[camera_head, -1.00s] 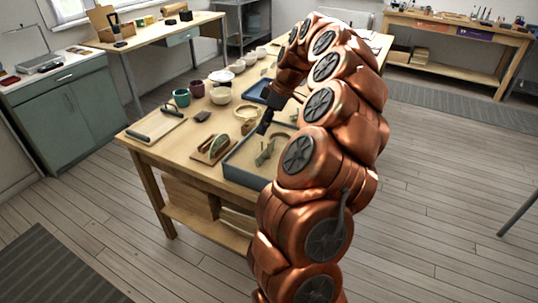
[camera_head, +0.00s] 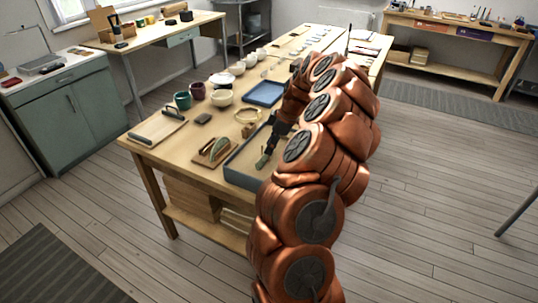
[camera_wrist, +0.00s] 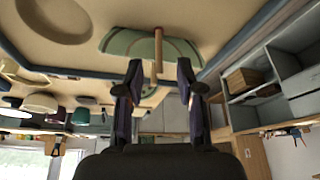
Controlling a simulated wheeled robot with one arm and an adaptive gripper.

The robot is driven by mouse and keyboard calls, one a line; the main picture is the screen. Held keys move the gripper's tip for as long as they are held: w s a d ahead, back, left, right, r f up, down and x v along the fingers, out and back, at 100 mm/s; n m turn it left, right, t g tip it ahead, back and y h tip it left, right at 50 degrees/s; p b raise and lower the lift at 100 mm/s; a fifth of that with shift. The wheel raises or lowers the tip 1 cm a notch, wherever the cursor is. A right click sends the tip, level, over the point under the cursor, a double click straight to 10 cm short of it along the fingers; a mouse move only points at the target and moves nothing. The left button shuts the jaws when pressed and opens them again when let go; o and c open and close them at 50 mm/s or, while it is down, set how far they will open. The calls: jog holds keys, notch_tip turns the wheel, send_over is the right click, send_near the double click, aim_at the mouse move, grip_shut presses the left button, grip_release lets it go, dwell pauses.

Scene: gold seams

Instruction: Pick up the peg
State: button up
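The peg (camera_wrist: 157,52) is a thin light-wood stick in the wrist view, in front of a green half-round sherd (camera_wrist: 125,43). My gripper (camera_wrist: 160,66) is open, with one finger on each side of the peg's lower end in the picture; I cannot tell whether either touches it. In the head view my gripper (camera_head: 269,148) reaches down over the grey-rimmed sand tray (camera_head: 243,182), close to a green piece (camera_head: 262,162). The peg cannot be made out there, and my arm hides the tray's right side.
A wooden stand with a green half-plate (camera_head: 215,150) is just left of the tray. A wooden ring (camera_head: 246,115) and blue tray (camera_head: 264,93) lie behind. Cups, including a teal one (camera_head: 183,100), and a board (camera_head: 157,128) stand further left on the table.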

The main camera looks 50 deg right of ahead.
jog(key=shift+w+f, duration=0.2)
jog(key=shift+f, duration=0.25)
jog(key=shift+c, duration=0.2)
jog(key=shift+a, duration=0.1)
grip_shut()
